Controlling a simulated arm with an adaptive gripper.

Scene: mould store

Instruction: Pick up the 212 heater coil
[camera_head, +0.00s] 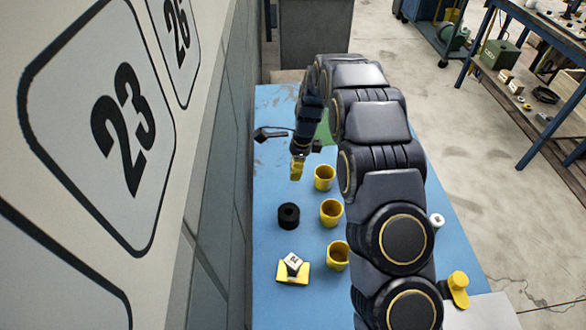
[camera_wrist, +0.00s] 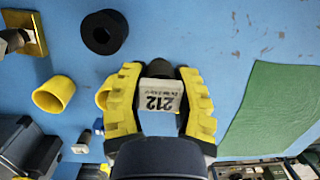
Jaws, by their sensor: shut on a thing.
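The 212 heater coil (camera_wrist: 161,97) shows in the wrist view as a white block with a black "212" label and a dark part at its far end. My gripper (camera_wrist: 160,74) has yellow ridged fingers on both sides of it and is shut on it. In the head view my gripper (camera_head: 298,168) is over the blue table, left of the farthest yellow cup. The coil cannot be made out there. I cannot tell for sure whether it is clear of the table.
A blue table (camera_head: 270,180) carries yellow cups (camera_head: 331,211), a black ring (camera_head: 288,216) and a yellow holder (camera_head: 292,279) with a white labelled block. A green mat (camera_wrist: 268,110) lies at right in the wrist view. A wall (camera_head: 215,170) runs along the table's left side.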

